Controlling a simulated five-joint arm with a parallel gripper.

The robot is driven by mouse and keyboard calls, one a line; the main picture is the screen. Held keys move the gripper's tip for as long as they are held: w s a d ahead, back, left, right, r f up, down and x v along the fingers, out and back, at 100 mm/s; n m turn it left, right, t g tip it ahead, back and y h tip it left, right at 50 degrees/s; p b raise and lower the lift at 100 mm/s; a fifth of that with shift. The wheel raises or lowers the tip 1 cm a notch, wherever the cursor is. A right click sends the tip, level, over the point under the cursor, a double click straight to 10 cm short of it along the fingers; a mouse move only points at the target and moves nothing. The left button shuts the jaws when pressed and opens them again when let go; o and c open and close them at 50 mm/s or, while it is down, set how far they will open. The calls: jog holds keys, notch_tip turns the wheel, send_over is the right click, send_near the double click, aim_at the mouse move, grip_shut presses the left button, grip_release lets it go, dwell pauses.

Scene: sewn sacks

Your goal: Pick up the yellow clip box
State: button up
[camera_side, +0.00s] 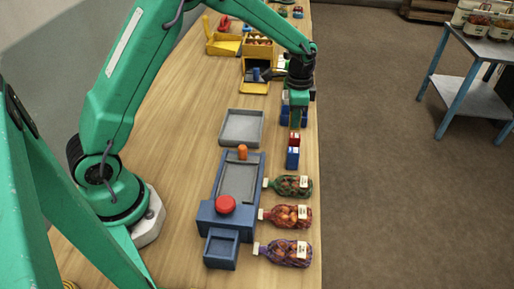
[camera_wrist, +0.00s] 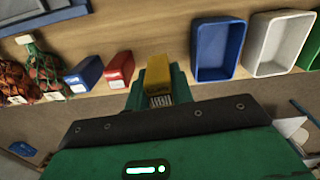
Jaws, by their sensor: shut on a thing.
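The yellow clip box (camera_wrist: 159,72) is upright between the green fingers of my gripper (camera_wrist: 160,88) in the wrist view. My gripper is shut on it. In the side view my gripper (camera_side: 296,108) points down near the table's right edge, and I cannot make out the yellow clip box there. Whether the box touches the table is unclear. A red clip box (camera_wrist: 118,69) and a blue clip box (camera_wrist: 83,75) stand to its left in the wrist view. The red one (camera_side: 294,138) and blue one (camera_side: 292,158) also show in the side view.
A blue bin (camera_wrist: 196,45) and a white bin (camera_wrist: 251,45) stand right of the gripper in the wrist view. A grey tray (camera_side: 222,143), a blue device with a red button (camera_side: 226,204) and filled net sacks (camera_side: 290,215) lie nearer in the side view. The table edge is close.

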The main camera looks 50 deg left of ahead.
notch_tip(320, 180, up, 6)
jog(key=shift+f, duration=0.1)
dwell(0.7)
